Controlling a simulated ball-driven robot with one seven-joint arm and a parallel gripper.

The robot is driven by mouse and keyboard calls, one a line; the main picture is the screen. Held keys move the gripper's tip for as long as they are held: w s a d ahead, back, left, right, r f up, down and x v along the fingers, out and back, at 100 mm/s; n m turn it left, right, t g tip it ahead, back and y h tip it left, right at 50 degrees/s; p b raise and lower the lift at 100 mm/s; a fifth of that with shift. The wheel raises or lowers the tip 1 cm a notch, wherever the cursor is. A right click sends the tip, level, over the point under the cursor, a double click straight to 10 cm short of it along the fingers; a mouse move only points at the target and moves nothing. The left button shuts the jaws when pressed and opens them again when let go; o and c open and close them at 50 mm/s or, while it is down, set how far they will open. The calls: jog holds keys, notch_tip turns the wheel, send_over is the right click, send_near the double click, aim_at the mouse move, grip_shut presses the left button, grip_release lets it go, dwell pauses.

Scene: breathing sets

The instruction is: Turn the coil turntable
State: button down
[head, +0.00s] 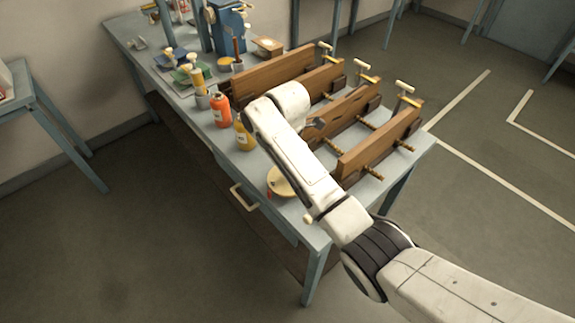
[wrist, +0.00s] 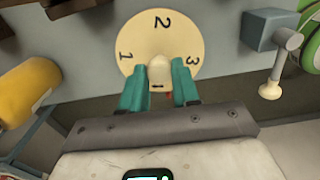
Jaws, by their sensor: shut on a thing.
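The coil turntable (wrist: 142,38) is a round cream disc marked 1, 2 and 3. In the wrist view, 2 is at the top, 1 at the left and 3 at the right. A cream knob (wrist: 158,72) stands at its lower middle, between the teal fingers of my gripper (wrist: 160,82), which is shut on it. A small red mark shows beside the right finger. In the head view, a cream disc (head: 281,184) shows at the bench's near edge, partly hidden by my arm. My fingers cannot be made out there.
A yellow bottle (wrist: 28,92) lies left of the disc in the wrist view. A blue block (wrist: 266,30) with a cream-ended lever and a green round thing (wrist: 312,45) are at the right. Wooden boards with clamps (head: 380,142) and an orange bottle (head: 220,111) stand on the bench.

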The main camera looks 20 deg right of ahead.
jog(key=shift+w+r+n, duration=0.1)
jog(key=shift+r+n, duration=0.05)
jog(key=shift+n, duration=1.35)
jog(key=c, duration=0.8)
grip_release()
notch_tip(320, 180, up, 6)
jog(key=shift+d+f+b, duration=0.1)
jog(key=shift+b, duration=0.35)
jog(key=shift+w+r, duration=0.1)
jog(key=shift+r, duration=0.6)
jog(key=shift+s+r+p, duration=0.2)
jog(key=shift+r+p, duration=0.25)
jog(key=shift+r, duration=1.25)
